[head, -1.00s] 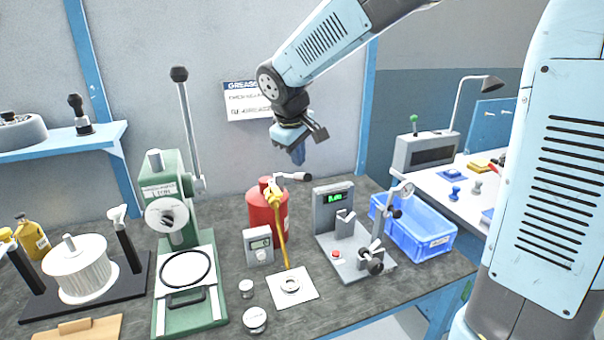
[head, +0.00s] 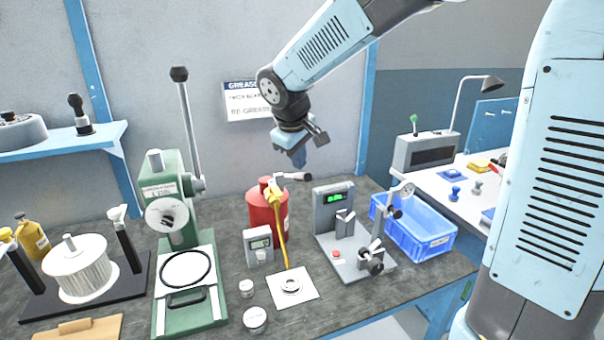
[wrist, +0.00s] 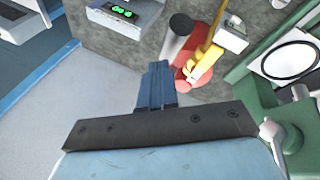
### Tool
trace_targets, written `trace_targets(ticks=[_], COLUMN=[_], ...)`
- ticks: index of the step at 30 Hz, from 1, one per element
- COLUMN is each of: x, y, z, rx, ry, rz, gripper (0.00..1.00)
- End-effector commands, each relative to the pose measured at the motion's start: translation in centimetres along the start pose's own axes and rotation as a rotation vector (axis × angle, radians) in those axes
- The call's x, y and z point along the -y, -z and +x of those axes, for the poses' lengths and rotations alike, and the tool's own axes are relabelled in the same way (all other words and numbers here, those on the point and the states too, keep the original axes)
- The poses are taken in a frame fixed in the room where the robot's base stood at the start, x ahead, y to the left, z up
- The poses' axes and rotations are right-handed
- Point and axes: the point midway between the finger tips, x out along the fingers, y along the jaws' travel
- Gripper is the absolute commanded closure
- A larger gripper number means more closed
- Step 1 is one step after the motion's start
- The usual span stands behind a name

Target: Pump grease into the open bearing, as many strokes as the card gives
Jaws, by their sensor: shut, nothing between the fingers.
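The red grease pump (head: 264,212) stands at the back middle of the bench, with a lever handle (head: 293,177) on its top pointing right. Its yellow hose (head: 282,240) runs down to the open bearing (head: 291,286), which lies on a white sheet (head: 306,293). The grease card (head: 245,101) hangs on the wall, partly behind my arm; its lines are too small to read. My gripper (head: 299,160) is shut and empty, above the pump's handle and apart from it in the head view. In the wrist view my gripper (wrist: 155,85) has the pump (wrist: 190,68) beyond its fingers.
A green press (head: 187,250) stands left of the pump. A small grey meter (head: 258,244) sits in front of it. A grey gauge stand (head: 340,228) with a green display and a blue bin (head: 418,232) stand to the right. Small round tins (head: 255,320) lie at the front.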

Motion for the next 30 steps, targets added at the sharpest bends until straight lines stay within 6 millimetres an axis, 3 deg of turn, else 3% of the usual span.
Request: trace_targets(ticks=[30], x=[0.47], y=[-0.51], z=[0.72], rx=[0.001], ry=[0.000], rz=[0.000], gripper=[1.00])
